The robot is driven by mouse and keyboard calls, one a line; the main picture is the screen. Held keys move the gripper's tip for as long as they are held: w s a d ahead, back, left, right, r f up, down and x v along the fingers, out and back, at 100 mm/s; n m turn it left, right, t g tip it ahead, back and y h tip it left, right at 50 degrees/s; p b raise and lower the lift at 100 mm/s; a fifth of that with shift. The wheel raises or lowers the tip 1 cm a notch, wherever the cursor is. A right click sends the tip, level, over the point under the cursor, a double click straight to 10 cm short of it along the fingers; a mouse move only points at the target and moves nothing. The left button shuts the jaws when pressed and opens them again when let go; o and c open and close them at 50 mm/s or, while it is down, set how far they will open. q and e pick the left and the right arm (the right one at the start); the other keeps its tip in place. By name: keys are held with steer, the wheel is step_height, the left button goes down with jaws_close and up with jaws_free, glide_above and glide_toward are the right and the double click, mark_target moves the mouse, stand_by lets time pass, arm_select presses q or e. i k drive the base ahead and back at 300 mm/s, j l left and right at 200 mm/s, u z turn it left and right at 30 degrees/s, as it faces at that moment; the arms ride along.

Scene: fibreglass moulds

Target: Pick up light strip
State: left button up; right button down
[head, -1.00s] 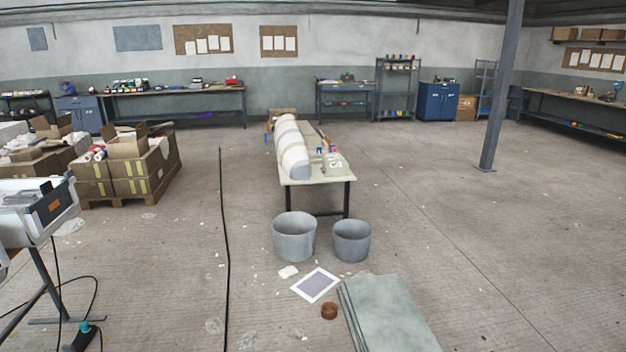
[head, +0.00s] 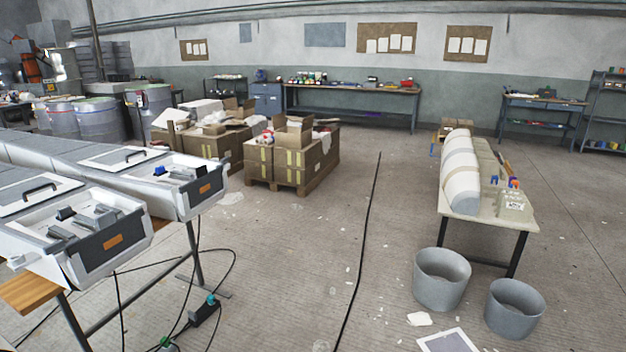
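I cannot make out a light strip for certain in the head view. The small objects on the worktable (head: 500,225), beside a long white rounded mould (head: 461,172), are too small to identify. At the left stand white and grey units with open trays; the near tray (head: 95,232) and the one behind it (head: 180,188) hold small grey, black and blue pieces. Neither of my grippers is in view.
Two grey buckets, one (head: 442,278) left of the other (head: 514,307), stand before the worktable. A pallet of cardboard boxes (head: 290,165) stands mid-left. A black cable (head: 360,250) crosses the floor. Cables lie under the units. Floor between boxes and worktable is largely clear.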

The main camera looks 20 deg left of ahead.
mark_target(59, 233)
steer(key=i+j+u, duration=0.1)
steer(key=i+u, duration=0.35)
steer(key=i, duration=0.15)
steer(key=i+l+u, duration=0.1)
steer(key=i+u, duration=0.35)
steer(key=i, duration=0.2)
steer(key=i+u, duration=0.3)
steer(key=i, duration=0.4)
steer(key=i+l+u, duration=0.1)
steer(key=i+u, duration=0.25)
steer(key=i, duration=0.3)
